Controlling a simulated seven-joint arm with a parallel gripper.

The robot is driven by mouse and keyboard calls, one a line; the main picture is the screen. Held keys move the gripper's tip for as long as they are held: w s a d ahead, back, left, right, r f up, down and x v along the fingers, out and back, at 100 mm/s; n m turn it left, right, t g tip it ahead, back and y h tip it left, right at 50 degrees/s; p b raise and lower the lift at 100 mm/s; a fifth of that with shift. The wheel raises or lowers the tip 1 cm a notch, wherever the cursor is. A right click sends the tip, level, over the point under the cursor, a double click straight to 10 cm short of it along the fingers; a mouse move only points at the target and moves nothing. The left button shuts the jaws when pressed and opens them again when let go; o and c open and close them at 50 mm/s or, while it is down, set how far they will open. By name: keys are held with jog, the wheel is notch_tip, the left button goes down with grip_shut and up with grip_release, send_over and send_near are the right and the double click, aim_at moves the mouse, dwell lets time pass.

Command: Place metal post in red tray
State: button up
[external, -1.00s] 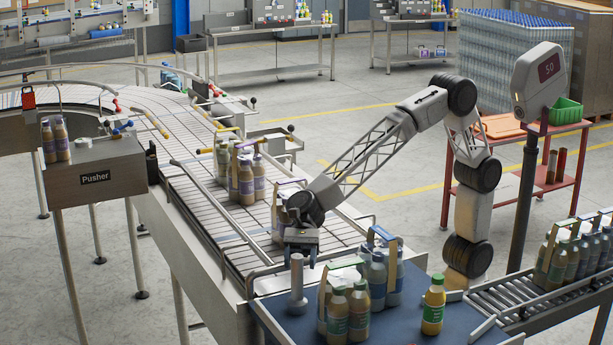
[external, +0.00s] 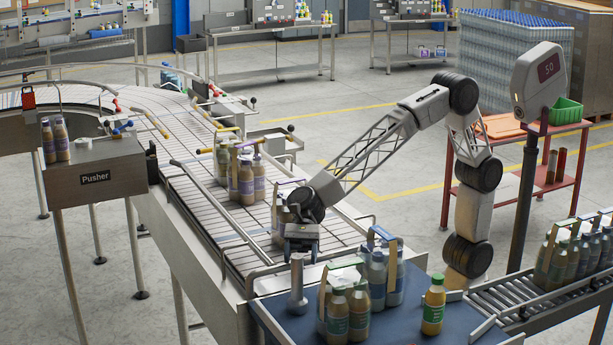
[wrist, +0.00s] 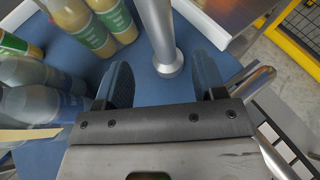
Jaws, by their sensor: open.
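The metal post (external: 297,288) is a grey cylinder on a wider round foot. It stands upright on the blue table at the near end of the conveyor. My gripper (external: 301,259) is at the top of the post in the external view, which partly hides its fingers. In the wrist view my gripper (wrist: 163,82) is open, its two dark blue fingers apart with nothing between them. The post (wrist: 157,30) stands just beyond the fingertips, roughly in line with the gap. A flat orange-red tray (external: 503,126) lies on the red cart at the back right.
Bottle packs (external: 350,308) stand close to the right of the post, with a single yellow bottle (external: 433,305) farther right. More packs stand on the conveyor (external: 195,205). A green bin (external: 566,112) and a display on a pole (external: 538,80) are near the cart (external: 530,139).

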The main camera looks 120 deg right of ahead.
aim_at(296, 266)
jog(key=shift+w+a+r+t+y, duration=0.25)
jog(key=shift+r+t+y, duration=0.3)
jog(key=shift+y, duration=0.35)
jog(key=shift+w+a+r+t+y, duration=0.25)
jog(key=shift+r+t+y, duration=0.15)
jog(key=shift+t+y, duration=0.4)
jog(key=shift+w, duration=0.1)
jog(key=shift+x, duration=1.2)
jog(key=shift+a, duration=0.15)
jog(key=shift+x, duration=2.5)
jog(key=shift+c, duration=0.5)
